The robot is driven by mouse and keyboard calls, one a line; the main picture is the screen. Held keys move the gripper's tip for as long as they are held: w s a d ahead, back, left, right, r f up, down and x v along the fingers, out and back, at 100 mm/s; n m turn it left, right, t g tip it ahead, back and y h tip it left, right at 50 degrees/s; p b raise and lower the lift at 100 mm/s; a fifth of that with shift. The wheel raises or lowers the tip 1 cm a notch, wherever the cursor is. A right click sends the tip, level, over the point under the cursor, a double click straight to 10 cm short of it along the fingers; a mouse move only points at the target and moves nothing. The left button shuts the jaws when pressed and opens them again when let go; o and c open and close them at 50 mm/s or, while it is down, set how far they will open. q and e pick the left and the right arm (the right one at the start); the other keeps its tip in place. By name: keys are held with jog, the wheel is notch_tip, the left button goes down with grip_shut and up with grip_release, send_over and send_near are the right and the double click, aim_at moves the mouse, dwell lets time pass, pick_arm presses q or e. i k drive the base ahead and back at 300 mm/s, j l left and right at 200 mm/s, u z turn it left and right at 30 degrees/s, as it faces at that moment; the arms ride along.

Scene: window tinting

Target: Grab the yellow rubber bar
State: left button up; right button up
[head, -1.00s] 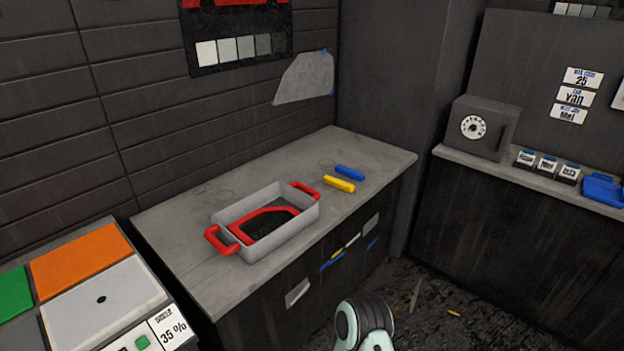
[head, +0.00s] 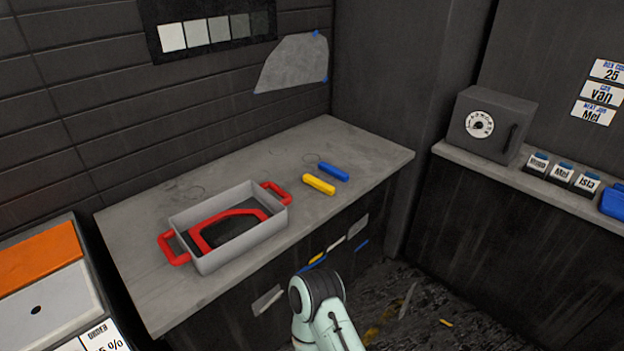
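The yellow rubber bar (head: 319,184) lies flat on the grey counter (head: 355,155), right of the tray. A blue bar (head: 333,171) lies close beside it, a little farther back and to the right. Part of one of my arms shows at the bottom middle, in front of the counter and below the yellow bar. Neither gripper is in the picture.
A grey tray (head: 196,208) with red handles stands on the counter and holds a red-framed dark piece (head: 232,230). A small safe (head: 487,124) stands on the right-hand counter. The counter around the bars is clear.

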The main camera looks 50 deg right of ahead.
aim_at(326, 188)
jog(key=l+u, duration=0.15)
jog(key=l, duration=0.4)
jog(key=k+l+u, duration=0.15)
jog(key=l, duration=0.35)
jog(key=k+l, duration=0.1)
jog(key=l, duration=0.35)
jog(key=k+l, duration=0.1)
jog(key=l, duration=0.3)
jog(key=l+u, duration=0.1)
jog(key=l, duration=0.35)
jog(key=k+l, duration=0.2)
jog(key=l, duration=0.2)
jog(key=k+l, duration=0.1)
jog(key=l, duration=0.3)
